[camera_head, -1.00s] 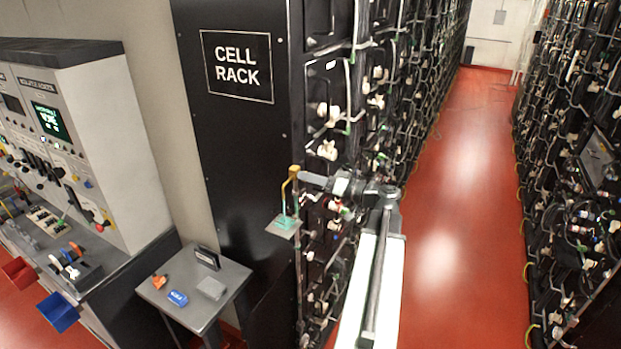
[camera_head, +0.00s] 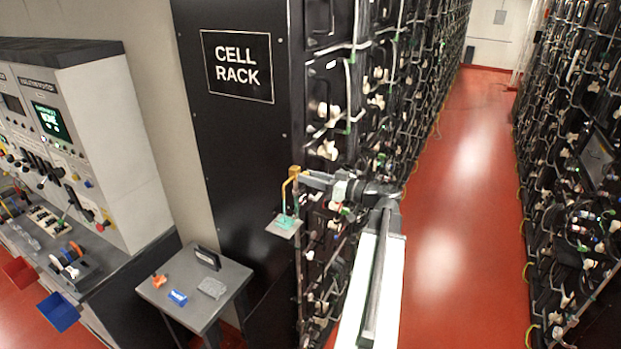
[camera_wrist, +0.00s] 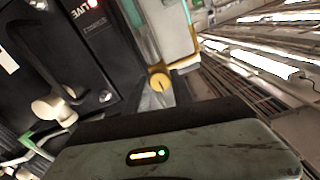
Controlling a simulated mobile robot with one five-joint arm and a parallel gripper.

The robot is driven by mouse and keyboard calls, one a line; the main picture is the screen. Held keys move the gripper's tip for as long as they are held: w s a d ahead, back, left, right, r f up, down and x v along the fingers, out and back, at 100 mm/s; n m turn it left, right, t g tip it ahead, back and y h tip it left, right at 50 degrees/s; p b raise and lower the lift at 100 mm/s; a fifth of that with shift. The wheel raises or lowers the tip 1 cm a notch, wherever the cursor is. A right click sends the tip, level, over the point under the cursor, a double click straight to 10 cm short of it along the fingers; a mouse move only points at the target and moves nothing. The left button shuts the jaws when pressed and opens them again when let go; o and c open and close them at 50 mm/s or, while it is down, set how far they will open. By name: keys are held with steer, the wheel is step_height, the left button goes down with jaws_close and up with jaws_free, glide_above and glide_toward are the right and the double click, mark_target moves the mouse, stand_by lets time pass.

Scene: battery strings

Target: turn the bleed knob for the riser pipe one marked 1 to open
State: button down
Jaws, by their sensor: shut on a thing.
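A bent yellow pipe (camera_head: 286,196) stands at the front corner of the cell rack, above a small grey plate with a green piece on it. In the wrist view, a round yellow knob (camera_wrist: 160,82) with a dark mark on its face sits at the end of a yellow pipe (camera_wrist: 183,63). My gripper (camera_head: 303,178) reaches the top of the pipe from the right and is shut at the knob. The fingers' contact is mostly hidden. I cannot read a number 1 on the knob or pipe.
The black cell rack (camera_head: 238,150) stands behind, with battery cells and cables along its aisle side. A small grey table (camera_head: 225,272) holds an orange piece, a blue block and grey boxes. A control console (camera_head: 110,140) is at left. The red aisle floor (camera_head: 450,200) is clear.

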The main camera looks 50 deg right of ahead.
steer(key=c, duration=1.1)
jaws_free()
steer(key=v, duration=0.7)
steer(key=shift+s, duration=0.4)
steer(key=shift+d, duration=0.1)
